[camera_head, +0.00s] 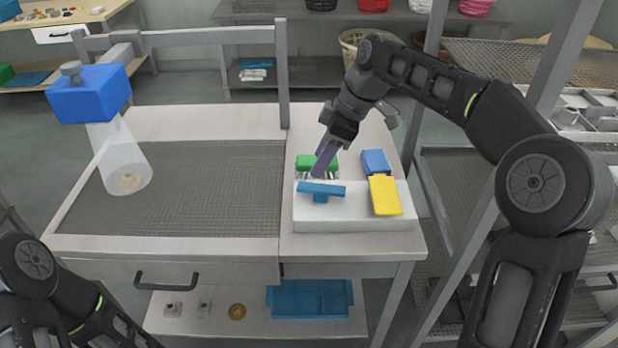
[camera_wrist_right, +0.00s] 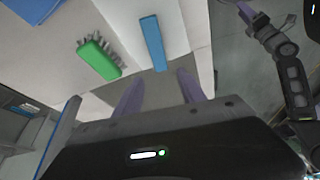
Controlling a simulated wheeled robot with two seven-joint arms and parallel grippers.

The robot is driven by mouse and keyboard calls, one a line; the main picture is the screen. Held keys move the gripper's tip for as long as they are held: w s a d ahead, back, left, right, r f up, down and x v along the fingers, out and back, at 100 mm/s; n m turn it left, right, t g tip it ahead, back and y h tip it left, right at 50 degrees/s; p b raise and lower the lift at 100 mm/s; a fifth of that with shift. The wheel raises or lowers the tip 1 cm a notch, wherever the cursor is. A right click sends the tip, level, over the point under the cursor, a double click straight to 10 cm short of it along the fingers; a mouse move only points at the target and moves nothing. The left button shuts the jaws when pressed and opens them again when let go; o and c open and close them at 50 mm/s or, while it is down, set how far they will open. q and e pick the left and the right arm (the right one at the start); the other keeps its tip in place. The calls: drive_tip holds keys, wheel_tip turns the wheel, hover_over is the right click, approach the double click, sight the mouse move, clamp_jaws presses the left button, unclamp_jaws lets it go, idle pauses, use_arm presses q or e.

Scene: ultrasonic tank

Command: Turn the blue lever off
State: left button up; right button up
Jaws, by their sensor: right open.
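The blue lever (camera_head: 331,188) is a T-shaped handle at the left of the white box (camera_head: 350,225) on the right part of the bench. Its bar runs sideways in the head view. In the right wrist view, a blue bar (camera_wrist_right: 152,42), seemingly this lever, lies beyond the fingertips. My right gripper (camera_head: 319,172) is just above and behind the lever in the head view. Its two purple fingers (camera_wrist_right: 158,86) are apart with nothing between them. I cannot tell whether it touches the lever. My left arm shows at the lower left, its gripper out of frame.
A green brush (camera_head: 306,161) lies just behind the lever, close to my right fingers; it also shows in the wrist view (camera_wrist_right: 98,58). A yellow piece (camera_head: 385,195) and a blue piece (camera_head: 376,161) are to the right. A mesh-covered tank (camera_head: 170,205) fills the bench's left.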

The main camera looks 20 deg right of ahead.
sight(305, 185)
drive_tip(key=x, duration=0.7)
clamp_jaws()
idle(0.5)
